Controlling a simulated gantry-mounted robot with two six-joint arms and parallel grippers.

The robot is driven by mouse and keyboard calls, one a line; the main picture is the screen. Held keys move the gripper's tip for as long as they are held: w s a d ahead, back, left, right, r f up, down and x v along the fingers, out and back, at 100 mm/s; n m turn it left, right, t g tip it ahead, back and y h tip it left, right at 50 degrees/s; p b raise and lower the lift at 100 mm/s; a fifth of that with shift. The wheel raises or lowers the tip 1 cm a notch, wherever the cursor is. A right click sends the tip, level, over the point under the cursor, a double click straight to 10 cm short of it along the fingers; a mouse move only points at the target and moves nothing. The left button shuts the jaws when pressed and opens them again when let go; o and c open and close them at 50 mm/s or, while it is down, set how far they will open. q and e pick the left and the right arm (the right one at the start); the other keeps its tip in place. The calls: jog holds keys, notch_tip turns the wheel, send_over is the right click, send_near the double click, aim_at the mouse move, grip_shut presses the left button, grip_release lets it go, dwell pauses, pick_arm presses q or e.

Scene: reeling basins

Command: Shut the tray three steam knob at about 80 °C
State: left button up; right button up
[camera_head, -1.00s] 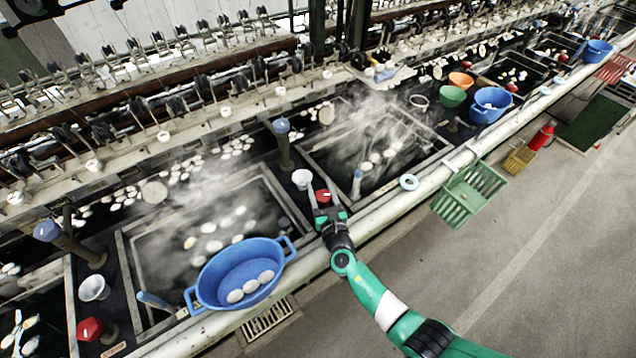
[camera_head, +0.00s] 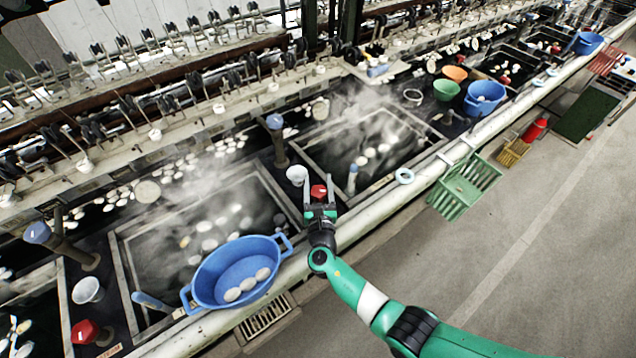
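A red steam knob (camera_head: 319,191) stands on the dark ledge between two steaming basins. My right gripper (camera_head: 319,182) reaches over the basin's front edge with one finger on each side of this knob. The fingers are apart, with visible gaps beside the knob, so it looks open around it. Another red knob (camera_head: 86,331) stands at the lower left, away from my gripper. I cannot read a tray number or a temperature. My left gripper is not in view.
A blue basket (camera_head: 240,272) with white cocoons sits on the front rim left of my arm. A white cup (camera_head: 297,174) and a grey-blue-topped post (camera_head: 277,140) stand close behind the gripper. A green crate (camera_head: 464,186) hangs at the right.

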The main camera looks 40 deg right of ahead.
aim_at(319, 198)
jog(key=shift+o, duration=1.4)
jog(key=shift+s+a+r+p, duration=0.1)
jog(key=shift+s+a+p, duration=0.2)
jog(key=p+v, duration=0.3)
jog(key=v, duration=0.5)
jog(key=shift+r, duration=0.15)
jog(key=b, duration=0.2)
jog(key=s+a+f+b, duration=0.1)
jog(key=b, duration=0.1)
jog(key=shift+s+a+b, duration=0.15)
jog(key=shift+s+b, duration=0.15)
jog(key=shift+b, duration=0.1)
jog(key=shift+s+a+r+b, duration=0.15)
jog(key=shift+s+a+b, duration=0.1)
jog(key=shift+s+b, duration=0.1)
jog(key=shift+r, duration=0.15)
